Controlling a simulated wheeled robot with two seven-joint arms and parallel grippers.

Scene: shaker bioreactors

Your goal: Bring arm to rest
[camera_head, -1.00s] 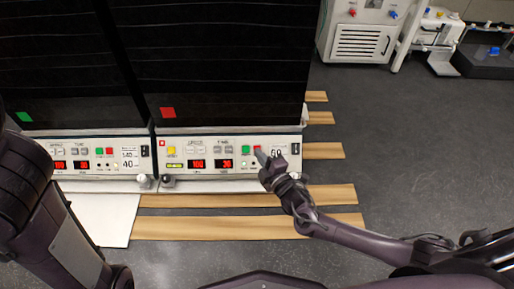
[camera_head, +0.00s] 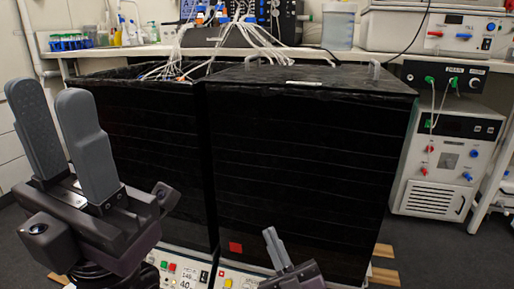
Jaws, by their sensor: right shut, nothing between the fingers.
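Two black-covered shaker bioreactors stand side by side, the left one (camera_head: 150,150) and the right one (camera_head: 300,165), which has a red square on its front. Strips of their control panels show at the bottom, the left panel (camera_head: 178,270) with small buttons and a display. My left gripper (camera_head: 55,95) is raised at the left, in front of the left bioreactor, with its two grey fingers apart and nothing between them. My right gripper (camera_head: 270,234) is shut and empty at the bottom middle, before the lower front of the right bioreactor. Its arm is mostly out of view.
A bench (camera_head: 345,52) behind carries a tube rack (camera_head: 68,42), a clear container (camera_head: 338,25) and instruments. White cables run down to the left bioreactor's top. A white unit with knobs (camera_head: 440,165) stands to the right. Wooden slats (camera_head: 384,276) lie on the floor at lower right.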

